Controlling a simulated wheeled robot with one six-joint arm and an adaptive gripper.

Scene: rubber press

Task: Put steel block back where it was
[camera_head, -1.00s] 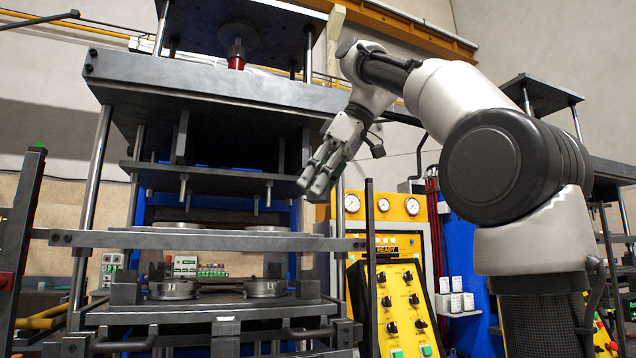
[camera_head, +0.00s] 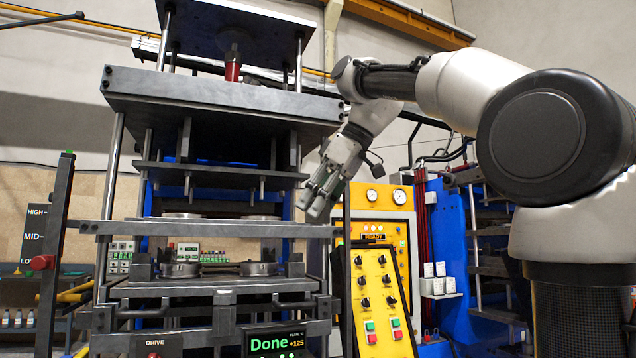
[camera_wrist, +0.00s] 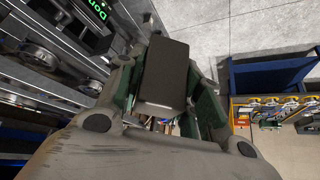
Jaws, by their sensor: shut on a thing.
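The steel block (camera_wrist: 165,72) is a dark grey rectangular block held between the green-padded fingers of my gripper (camera_wrist: 166,100) in the wrist view. In the head view my gripper (camera_head: 323,193) points down and to the left, in front of the right side of the press and level with its middle plates. The block cannot be made out clearly in the head view. My gripper is shut on it, in the air, with grey floor below in the wrist view.
The press (camera_head: 215,105) stands at the left, with round moulds (camera_head: 262,268) on its lower plate. A yellow control panel (camera_head: 377,300) stands right of it. A display (camera_head: 272,343) reads "Done". In the wrist view, a blue-walled bench or cart (camera_wrist: 262,78) is at the right.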

